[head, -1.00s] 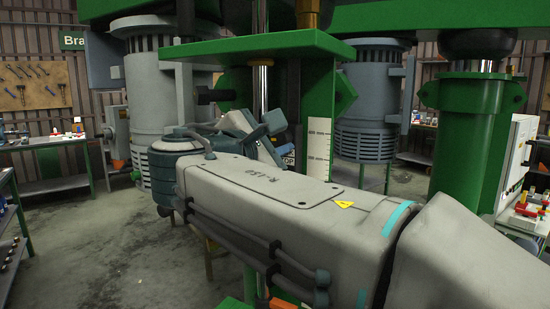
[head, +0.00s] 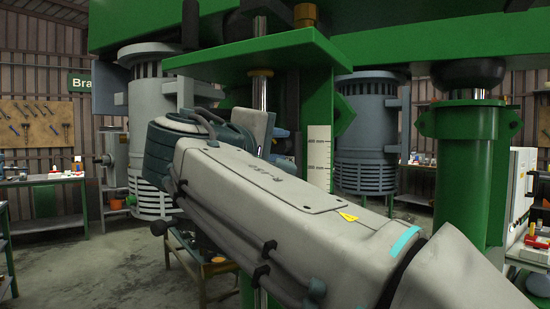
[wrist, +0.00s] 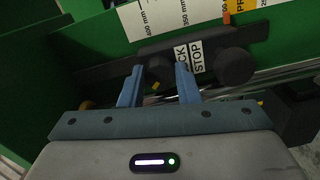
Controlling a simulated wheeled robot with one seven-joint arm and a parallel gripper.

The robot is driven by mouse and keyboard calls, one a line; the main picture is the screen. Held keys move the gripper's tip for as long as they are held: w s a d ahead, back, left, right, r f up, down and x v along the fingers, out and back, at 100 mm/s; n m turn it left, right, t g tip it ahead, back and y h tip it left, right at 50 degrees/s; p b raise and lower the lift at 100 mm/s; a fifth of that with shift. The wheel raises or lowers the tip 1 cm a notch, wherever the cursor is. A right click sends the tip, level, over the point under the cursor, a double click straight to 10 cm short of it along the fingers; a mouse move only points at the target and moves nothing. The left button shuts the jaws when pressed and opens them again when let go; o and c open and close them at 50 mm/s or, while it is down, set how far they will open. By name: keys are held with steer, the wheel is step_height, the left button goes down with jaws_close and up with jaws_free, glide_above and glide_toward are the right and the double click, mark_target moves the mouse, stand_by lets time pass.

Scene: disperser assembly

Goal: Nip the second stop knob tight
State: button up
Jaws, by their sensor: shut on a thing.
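In the wrist view, two dark round knobs stand on a dark bar beside a white STOP label (wrist: 197,57), whose upper word is partly covered. The left knob (wrist: 158,72) sits between the blue fingers of my gripper (wrist: 159,67), which is shut on it. The right knob (wrist: 235,66) is apart from the fingers. A white scale (wrist: 160,18) with millimetre marks runs above the bar on a green face. In the head view the white scale (head: 318,158) shows on the green column. My arm hides the knobs and fingertips there.
A green plate (head: 250,52) overhangs my arm, with a shiny rod (head: 260,93) below it. A thick green column (head: 466,165) stands close on the right. Grey motor housings (head: 150,130) stand behind. Open floor lies at the lower left.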

steer(key=shift+m+b, duration=0.35)
steer(key=shift+m, duration=0.35)
steer(key=o, duration=1)
steer(key=shift+c, duration=0.2)
steer(key=v, duration=1.4)
steer(key=shift+p, duration=0.45)
steer(key=shift+w, duration=0.1)
